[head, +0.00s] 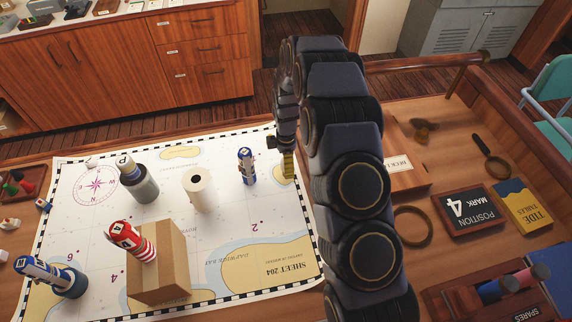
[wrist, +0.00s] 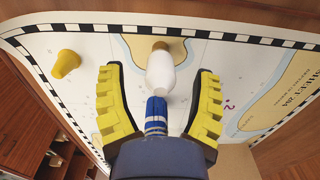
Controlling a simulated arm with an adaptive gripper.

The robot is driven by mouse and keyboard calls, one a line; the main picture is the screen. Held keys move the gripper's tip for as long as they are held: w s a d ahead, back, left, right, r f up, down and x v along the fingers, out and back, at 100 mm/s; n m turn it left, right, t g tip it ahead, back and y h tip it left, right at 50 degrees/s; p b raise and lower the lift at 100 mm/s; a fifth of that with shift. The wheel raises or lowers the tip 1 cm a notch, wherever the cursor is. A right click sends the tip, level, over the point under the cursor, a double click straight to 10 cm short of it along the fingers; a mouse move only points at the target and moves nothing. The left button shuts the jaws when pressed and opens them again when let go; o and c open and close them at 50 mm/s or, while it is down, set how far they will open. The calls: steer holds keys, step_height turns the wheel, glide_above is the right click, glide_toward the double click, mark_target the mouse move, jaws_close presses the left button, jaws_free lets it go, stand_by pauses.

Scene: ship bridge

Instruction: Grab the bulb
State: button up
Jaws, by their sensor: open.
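The bulb (wrist: 160,75) looks white and rounded with a brownish end pointing away. It lies on the chart between the tips of my gripper (wrist: 158,73) in the wrist view. My gripper is open, one yellow finger on each side, with gaps to the bulb. In the head view my gripper (head: 288,165) is over the chart's right side, largely behind my arm, and I cannot make out the bulb there. A blue-and-white tube (wrist: 156,115) shows between the fingers, nearer the camera; it appears to be the upright one left of my gripper in the head view (head: 247,167).
A white roll (head: 200,192), a grey cup (head: 141,185) and a cardboard box (head: 160,265) with a red striped item (head: 130,240) stand on the chart (head: 215,235). A yellow object (wrist: 66,64) is left of the fingers. Books and magnifiers lie right of my arm.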

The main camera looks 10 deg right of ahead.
steer(key=shift+f, duration=0.95)
steer(key=c, duration=1)
steer(key=shift+r, duration=0.1)
